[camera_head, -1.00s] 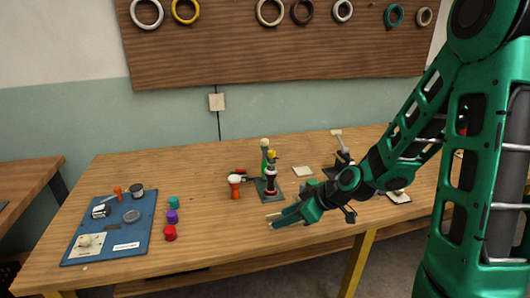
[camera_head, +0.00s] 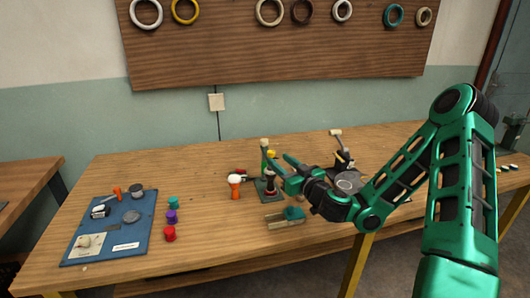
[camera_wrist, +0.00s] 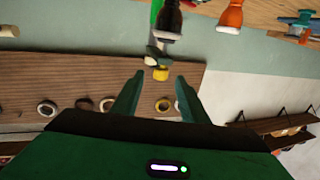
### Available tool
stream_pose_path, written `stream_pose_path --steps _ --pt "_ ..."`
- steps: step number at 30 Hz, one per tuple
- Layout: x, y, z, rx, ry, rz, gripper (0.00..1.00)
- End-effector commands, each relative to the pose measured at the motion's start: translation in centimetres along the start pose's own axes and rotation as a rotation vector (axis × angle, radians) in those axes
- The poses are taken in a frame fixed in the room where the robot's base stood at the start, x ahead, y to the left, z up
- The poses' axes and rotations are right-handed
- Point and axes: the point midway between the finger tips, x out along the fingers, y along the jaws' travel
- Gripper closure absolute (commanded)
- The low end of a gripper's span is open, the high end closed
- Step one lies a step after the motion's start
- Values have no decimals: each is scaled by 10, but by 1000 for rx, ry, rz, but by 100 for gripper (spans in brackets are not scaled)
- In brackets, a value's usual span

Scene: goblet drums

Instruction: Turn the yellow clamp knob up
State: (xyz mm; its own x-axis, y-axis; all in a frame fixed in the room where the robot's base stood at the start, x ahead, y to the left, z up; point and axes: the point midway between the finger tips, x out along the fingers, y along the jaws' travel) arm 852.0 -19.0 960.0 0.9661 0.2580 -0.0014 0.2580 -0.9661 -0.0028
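The yellow clamp knob (camera_head: 271,154) sits at the upper part of a green clamp stand (camera_head: 264,150), above a dark goblet drum (camera_head: 270,183). In the wrist view the yellow knob (camera_wrist: 160,74) shows between the two fingertips of my gripper (camera_wrist: 159,80), with a gap on each side. My gripper (camera_head: 284,168) is open, reaching from the right toward the stand. Its fingers hold nothing. The dark drum also shows at the top of the wrist view (camera_wrist: 168,20). Whether the knob lies fully within the finger depth cannot be told.
An orange goblet drum (camera_head: 235,188) stands just left of the stand. A wooden holder with a teal piece (camera_head: 292,214) lies in front. A blue board with small parts (camera_head: 120,235) and several coloured pieces (camera_head: 171,216) are at left.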

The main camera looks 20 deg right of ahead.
Motion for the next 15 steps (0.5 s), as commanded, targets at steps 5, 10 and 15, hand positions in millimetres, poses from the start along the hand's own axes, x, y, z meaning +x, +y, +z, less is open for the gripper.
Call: stream_pose_path --steps 5,10,15 --pt "18 -2 -1 -8 2 -3 60" --pt "40 -2 -1 -8 3 -3 60" --pt "64 -3 -1 -6 3 -4 60"
